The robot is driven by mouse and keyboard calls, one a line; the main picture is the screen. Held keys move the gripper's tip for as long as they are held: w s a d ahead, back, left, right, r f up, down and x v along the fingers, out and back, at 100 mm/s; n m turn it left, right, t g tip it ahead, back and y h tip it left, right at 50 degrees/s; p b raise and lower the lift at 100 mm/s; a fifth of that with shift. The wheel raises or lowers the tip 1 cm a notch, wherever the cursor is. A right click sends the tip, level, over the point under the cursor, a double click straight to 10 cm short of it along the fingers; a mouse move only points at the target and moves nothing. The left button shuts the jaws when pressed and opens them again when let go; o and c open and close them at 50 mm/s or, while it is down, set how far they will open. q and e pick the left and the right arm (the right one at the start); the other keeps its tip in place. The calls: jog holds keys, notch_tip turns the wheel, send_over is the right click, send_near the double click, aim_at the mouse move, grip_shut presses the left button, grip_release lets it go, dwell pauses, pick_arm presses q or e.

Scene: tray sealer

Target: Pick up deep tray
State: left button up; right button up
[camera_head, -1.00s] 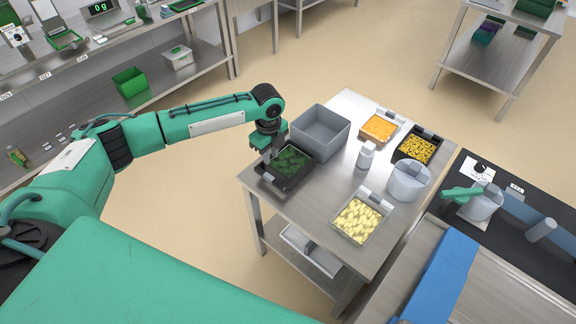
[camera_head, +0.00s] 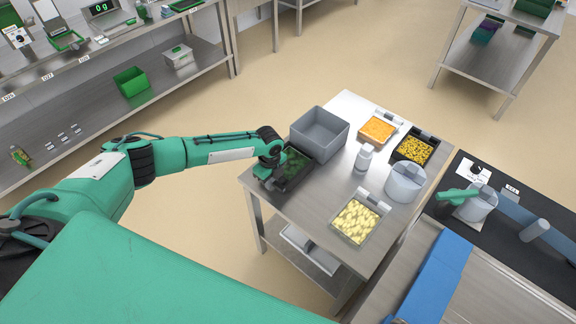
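A black tray (camera_head: 295,178) holding dark green leafy contents lies at the left corner of the steel table. Behind it stands a deep, open, empty grey bin (camera_head: 318,142). I cannot tell from the picture which of these is the deep tray. My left gripper (camera_head: 268,176) is low at the left edge of the black tray, and it hides part of that edge. The arm's wrist covers its fingers, so I cannot see whether they are open or shut or touch the tray. My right gripper is not in view.
The steel table (camera_head: 299,213) also holds a tray of orange pieces (camera_head: 378,129), a black tray of yellow pieces (camera_head: 415,146), a tray of pale yellow pieces (camera_head: 356,221), a white bottle (camera_head: 364,158) and a round grey container (camera_head: 404,182). The table's front left part is bare.

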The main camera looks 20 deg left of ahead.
pick_arm(q)
jog(key=shift+f, duration=0.15)
grip_shut()
jog(key=shift+w, duration=0.1)
dwell(1.3)
